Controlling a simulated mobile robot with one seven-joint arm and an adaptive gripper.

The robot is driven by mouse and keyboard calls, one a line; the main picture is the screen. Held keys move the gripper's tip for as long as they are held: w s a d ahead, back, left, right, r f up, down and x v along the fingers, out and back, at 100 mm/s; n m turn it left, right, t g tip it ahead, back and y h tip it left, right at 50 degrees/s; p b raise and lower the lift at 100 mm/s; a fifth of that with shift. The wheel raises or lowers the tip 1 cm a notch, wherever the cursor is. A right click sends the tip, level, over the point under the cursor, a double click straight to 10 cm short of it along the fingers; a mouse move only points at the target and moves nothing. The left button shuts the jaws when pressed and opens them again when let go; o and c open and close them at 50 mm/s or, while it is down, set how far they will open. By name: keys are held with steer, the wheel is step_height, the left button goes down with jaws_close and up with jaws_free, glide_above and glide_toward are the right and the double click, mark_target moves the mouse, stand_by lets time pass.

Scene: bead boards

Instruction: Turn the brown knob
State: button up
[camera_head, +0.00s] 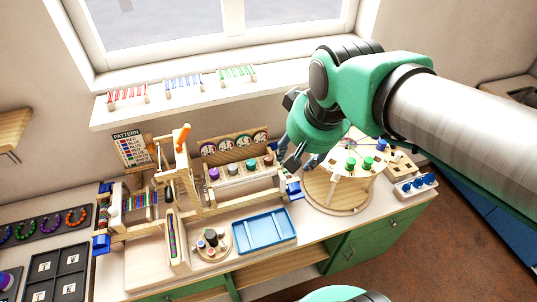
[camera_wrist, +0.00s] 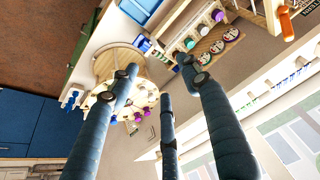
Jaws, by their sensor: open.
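The brown knob (camera_head: 268,160) is the rightmost in a row of coloured knobs on a wooden rack, below a panel of round dials, in the head view. Purple (camera_head: 214,174), pale and green knobs stand to its left. My gripper (camera_head: 301,162) hangs to the right of the brown knob, apart from it, between the rack and a round wooden stand. In the wrist view my gripper (camera_wrist: 157,78) has its dark fingers spread with nothing between them.
The round wooden stand (camera_head: 338,204) with coloured pegs is close below and right of my gripper. A blue tray (camera_head: 264,231) lies in front of the rack. An orange-handled lever (camera_head: 182,138) rises left of the knobs. A window shelf (camera_head: 200,95) runs behind.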

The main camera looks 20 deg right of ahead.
steer(key=w+m+g+p, duration=0.1)
steer(key=w+p, duration=0.1)
steer(key=w, duration=0.5)
steer(key=m+g+p, duration=0.4)
steer(key=p, duration=0.2)
glide_above(268, 157)
step_height(268, 157, down, 16)
steer(key=shift+s+r, duration=0.1)
steer(key=shift+f, duration=0.2)
step_height(268, 157, down, 13)
steer(key=shift+f, duration=0.2)
steer(key=shift+c, duration=0.2)
steer(key=c, duration=1.1)
